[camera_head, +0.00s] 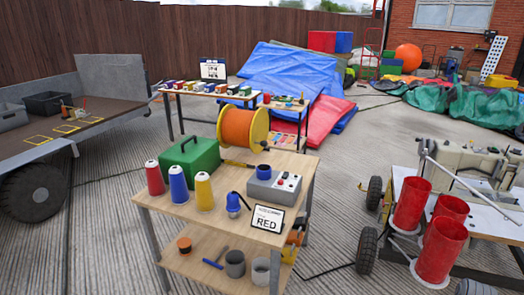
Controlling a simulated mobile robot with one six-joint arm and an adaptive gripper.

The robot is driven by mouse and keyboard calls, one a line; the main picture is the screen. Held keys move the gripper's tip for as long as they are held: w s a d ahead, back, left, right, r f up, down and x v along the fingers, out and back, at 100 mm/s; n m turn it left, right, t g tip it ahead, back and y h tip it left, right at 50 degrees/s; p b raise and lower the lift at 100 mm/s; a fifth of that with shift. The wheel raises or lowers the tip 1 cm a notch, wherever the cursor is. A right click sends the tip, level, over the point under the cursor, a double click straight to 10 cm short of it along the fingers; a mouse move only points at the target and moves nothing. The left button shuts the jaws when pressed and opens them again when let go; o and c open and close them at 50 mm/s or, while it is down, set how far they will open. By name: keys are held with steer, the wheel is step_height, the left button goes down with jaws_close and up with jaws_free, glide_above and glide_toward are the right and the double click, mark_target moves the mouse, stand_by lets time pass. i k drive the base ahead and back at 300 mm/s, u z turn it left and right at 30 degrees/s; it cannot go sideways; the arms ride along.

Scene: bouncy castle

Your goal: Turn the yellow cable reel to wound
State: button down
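The yellow cable reel (260,128) stands upright at the back edge of the wooden workbench (148,198). It has yellow flanges, and a thick orange drum or winding fills the space between them. A yellow and dark piece (238,163) lies on the bench just below the reel; I cannot tell whether it belongs to it. No crank is clearly visible. My gripper is not in view.
A green case (190,160), red, blue and yellow thread cones, a grey control box (273,187) and a sign reading RED (268,218) crowd the bench. Red cylinders (411,204) stand at right. A trailer (95,125) is at left. Concrete ground is open between.

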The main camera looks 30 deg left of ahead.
mark_target(237, 127)
steer(key=u, duration=0.6)
steer(key=i, duration=1)
steer(key=z, duration=0.05)
